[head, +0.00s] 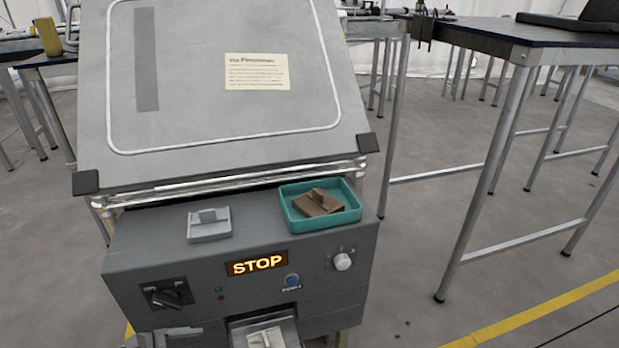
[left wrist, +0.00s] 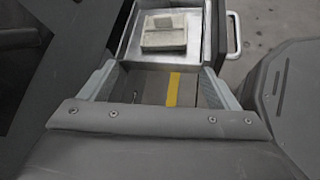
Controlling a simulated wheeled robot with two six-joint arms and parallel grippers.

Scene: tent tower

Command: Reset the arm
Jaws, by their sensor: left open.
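A grey control box (head: 130,262) carries a lit STOP sign (head: 257,262), a dark rotary switch (head: 168,294), a blue button (head: 292,280) and a white knob (head: 342,261). On top are a grey piece (head: 209,225) and a teal tray (head: 351,211) holding a brown piece (head: 317,203).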

